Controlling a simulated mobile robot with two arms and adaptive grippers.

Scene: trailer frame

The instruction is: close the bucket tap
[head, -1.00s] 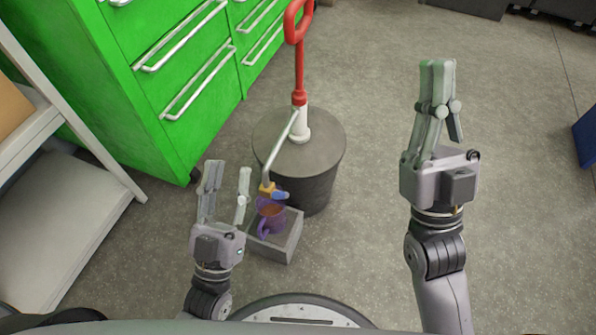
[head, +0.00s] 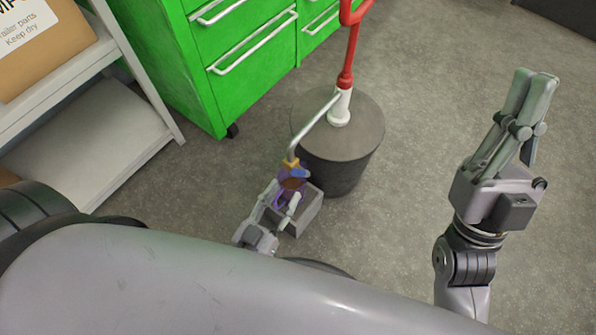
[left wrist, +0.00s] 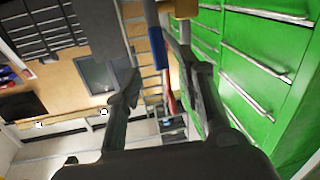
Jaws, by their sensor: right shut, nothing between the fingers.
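The bucket (head: 340,165) is dark grey, with a white and red pump (head: 350,55) on its lid. A bent metal spout (head: 315,125) runs down to a yellow tap (head: 291,163) with a blue handle (head: 301,173). A purple mug (head: 291,185) with brown content stands under the tap on a grey block (head: 305,212), partly hidden by my left gripper (head: 283,194). That gripper is open, just in front of the mug and tap. In the left wrist view, the blue handle (left wrist: 157,46) shows in the gap between the fingers; contact cannot be told. My right gripper (head: 528,98) is shut and empty, raised at the right.
A green drawer cabinet (head: 225,95) stands behind at the left. A white shelf (head: 90,150) with a cardboard box (head: 45,50) is at the far left. The grey floor (head: 430,90) between the bucket and my right arm is clear.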

